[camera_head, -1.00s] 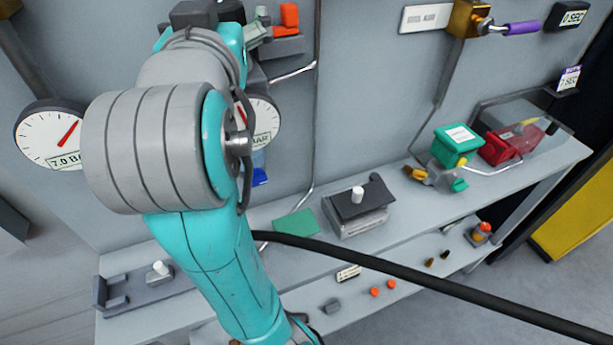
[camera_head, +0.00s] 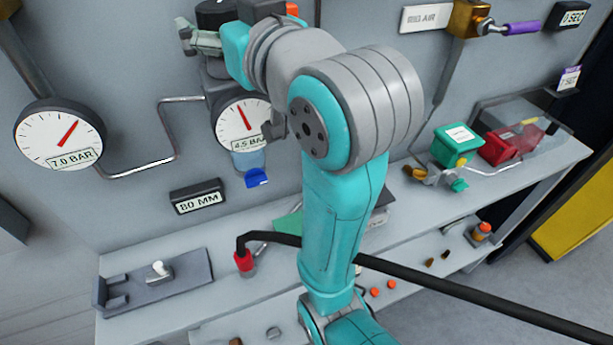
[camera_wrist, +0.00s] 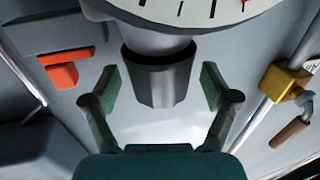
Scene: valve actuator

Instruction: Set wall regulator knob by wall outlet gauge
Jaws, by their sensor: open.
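The wall regulator (camera_head: 216,72) is on the wall, partly behind my arm. Its dark knob (camera_wrist: 158,80) shows in the wrist view as a ribbed cylinder. A round white gauge (camera_head: 243,122) under the regulator carries a "4.5 BAR" label, its red needle pointing up and slightly left. Part of a dial (camera_wrist: 185,10) shows at the top of the wrist view. My gripper (camera_wrist: 159,88) is open, with one green-padded finger on each side of the knob and a visible gap at both sides.
A second gauge (camera_head: 60,135) reads "7.0 BAR" at left. An "80 MM" sign (camera_head: 198,197) hangs below. A red-ended black hose (camera_head: 243,260) rises by the bench (camera_head: 225,290). In the wrist view, an orange part (camera_wrist: 65,68) and a brass valve (camera_wrist: 285,82) flank the knob.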

